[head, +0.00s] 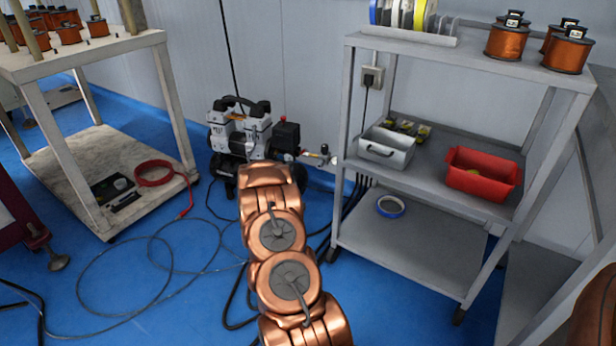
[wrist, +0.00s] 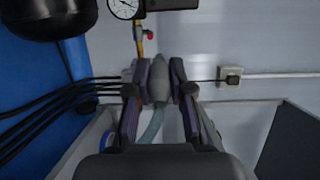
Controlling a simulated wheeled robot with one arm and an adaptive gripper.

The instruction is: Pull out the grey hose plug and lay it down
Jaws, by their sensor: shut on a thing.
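The grey hose plug (wrist: 158,84) is between the two fingers of my gripper (wrist: 159,78) in the wrist view, and the gripper is shut on it. A grey-green hose (wrist: 152,128) runs from the plug down towards the palm. A brass fitting with a red part (wrist: 148,38) is just above and slightly left of the plug's tip. I cannot tell whether the plug touches it. In the head view the compressor (head: 240,128) stands on the floor by the wall. My arm hides the gripper and the plug there.
A grey shelf cart (head: 400,235) stands right of the compressor, holding a grey bin (head: 386,152) and a red bin (head: 483,175). A white table (head: 60,165) stands at the left. A red cable (head: 155,174) and loose dark hoses lie nearby.

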